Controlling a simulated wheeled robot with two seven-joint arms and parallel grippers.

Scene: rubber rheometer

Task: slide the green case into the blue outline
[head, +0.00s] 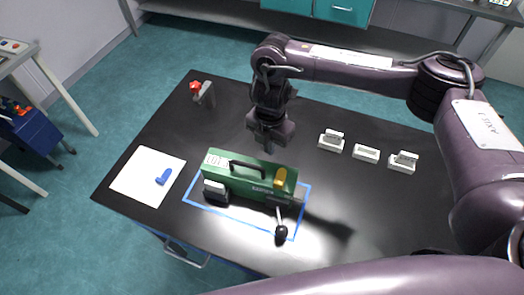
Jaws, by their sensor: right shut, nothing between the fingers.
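The green case (240,181) stands on the dark table, with a black top handle, a yellow part at its right end and a lever with a black knob (281,233) towards the front. The blue outline (235,221) is on the table around and under it; its left, front and right lines show, with a strip of bare table before the front line. The case hides most of the back line, so I cannot tell whether its rear edge is inside. My right gripper (268,146) points down just behind the case, shut and empty; contact is unclear. My left gripper is out of view.
A white sheet with a blue object (164,177) lies left of the case. A grey part with a red knob (202,93) stands at the back left. White blocks (366,154) stand in a row to the right. The table's right front area is clear.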

